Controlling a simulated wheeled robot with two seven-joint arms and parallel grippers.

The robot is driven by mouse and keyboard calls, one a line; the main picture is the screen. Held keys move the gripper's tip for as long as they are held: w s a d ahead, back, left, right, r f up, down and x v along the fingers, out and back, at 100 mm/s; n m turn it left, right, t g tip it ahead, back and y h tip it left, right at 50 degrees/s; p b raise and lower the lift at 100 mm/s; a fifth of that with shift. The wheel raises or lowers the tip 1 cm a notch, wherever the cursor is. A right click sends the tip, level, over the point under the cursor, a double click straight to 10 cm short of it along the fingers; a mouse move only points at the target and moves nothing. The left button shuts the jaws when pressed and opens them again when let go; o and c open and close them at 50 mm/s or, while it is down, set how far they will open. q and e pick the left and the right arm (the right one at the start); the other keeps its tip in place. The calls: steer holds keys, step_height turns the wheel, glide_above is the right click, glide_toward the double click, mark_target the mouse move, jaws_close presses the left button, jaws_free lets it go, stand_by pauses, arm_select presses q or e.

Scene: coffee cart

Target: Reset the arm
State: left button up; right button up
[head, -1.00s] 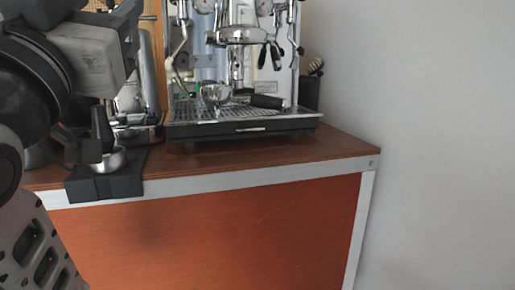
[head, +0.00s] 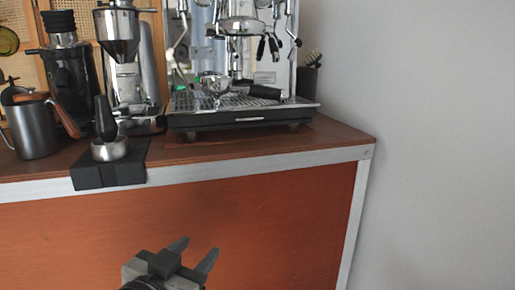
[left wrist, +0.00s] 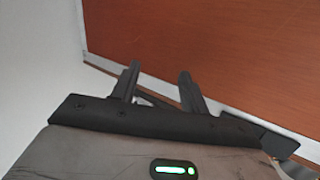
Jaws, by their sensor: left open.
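My left gripper (head: 194,254) is low in the head view, in front of the cart's orange-brown front panel (head: 240,215) and below the counter edge. Its two fingers are apart with nothing between them. In the left wrist view the fingers (left wrist: 158,82) also stand apart and empty, with the panel (left wrist: 220,45) beyond them. My right gripper is not in view.
A grey wall (head: 440,120) is at right.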

arm_select(q)
steer(key=s+d+f+n+g+p, duration=0.1)
steer(key=s+f+g, duration=0.1)
steer(key=s+f, duration=0.65)
steer(key=s+f+n+g, duration=0.1)
steer(key=s+f+g, duration=0.2)
steer(key=s+f, duration=0.55)
steer(key=w+a+r+y+p, duration=0.1)
steer(key=a+r+p, duration=0.3)
steer(key=r+p, duration=0.8)
steer(key=p, duration=0.7)
steer(key=shift+w+n, duration=0.3)
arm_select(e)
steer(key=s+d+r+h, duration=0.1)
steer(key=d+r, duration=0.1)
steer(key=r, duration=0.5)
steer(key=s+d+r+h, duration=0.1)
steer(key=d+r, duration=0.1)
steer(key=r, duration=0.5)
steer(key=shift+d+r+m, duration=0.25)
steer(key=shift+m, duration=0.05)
